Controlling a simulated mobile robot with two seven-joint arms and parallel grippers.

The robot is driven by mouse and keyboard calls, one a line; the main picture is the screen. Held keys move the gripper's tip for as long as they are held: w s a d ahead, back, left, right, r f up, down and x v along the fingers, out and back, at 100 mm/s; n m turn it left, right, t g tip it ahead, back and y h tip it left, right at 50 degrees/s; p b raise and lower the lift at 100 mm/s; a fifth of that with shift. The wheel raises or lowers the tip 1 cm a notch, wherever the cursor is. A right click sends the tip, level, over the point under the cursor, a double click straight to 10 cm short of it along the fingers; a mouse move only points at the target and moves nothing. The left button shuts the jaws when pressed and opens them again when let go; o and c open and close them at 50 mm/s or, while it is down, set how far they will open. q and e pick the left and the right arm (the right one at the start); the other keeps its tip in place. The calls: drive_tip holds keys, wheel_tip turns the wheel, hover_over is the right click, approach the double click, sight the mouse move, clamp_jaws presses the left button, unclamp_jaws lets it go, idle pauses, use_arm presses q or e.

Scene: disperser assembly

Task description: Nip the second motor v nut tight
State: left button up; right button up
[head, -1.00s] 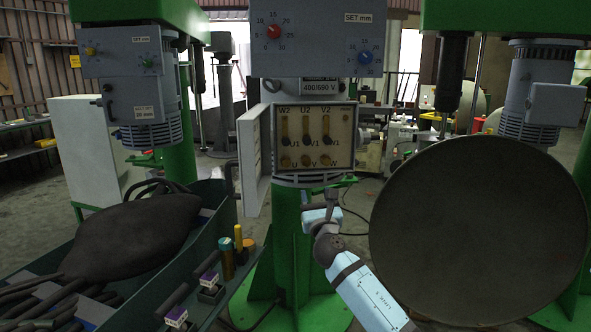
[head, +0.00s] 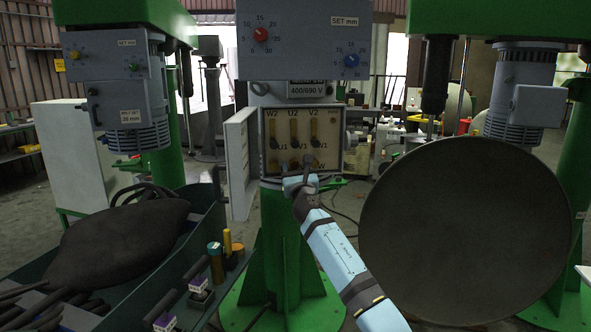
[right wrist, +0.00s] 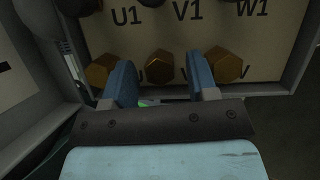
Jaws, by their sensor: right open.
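The open terminal box (head: 340,140) of the middle disperser shows in the head view, labelled W2, U2, V2 on top. The V nut (right wrist: 160,66) is the middle of three brass nuts in the right wrist view. The U nut (right wrist: 101,70) is left of it and the W nut (right wrist: 223,64) right of it. My right gripper (right wrist: 161,75) is open, one blue finger on each side of the V nut in the picture; I cannot tell whether they touch it. In the head view my right gripper (head: 299,174) covers part of the lower nut row. My left gripper is out of view.
The box's open door (head: 240,165) stands left of the gripper. A large dark round disc (head: 465,240) is close on the right. A green-walled bin (head: 180,270) with a dark bag (head: 125,240) and small fittings is at lower left. The green column (head: 280,240) stands below the box.

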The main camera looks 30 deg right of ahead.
drive_tip(key=shift+c, duration=0.2)
drive_tip(key=c, duration=0.9)
drive_tip(key=shift+f, duration=0.1)
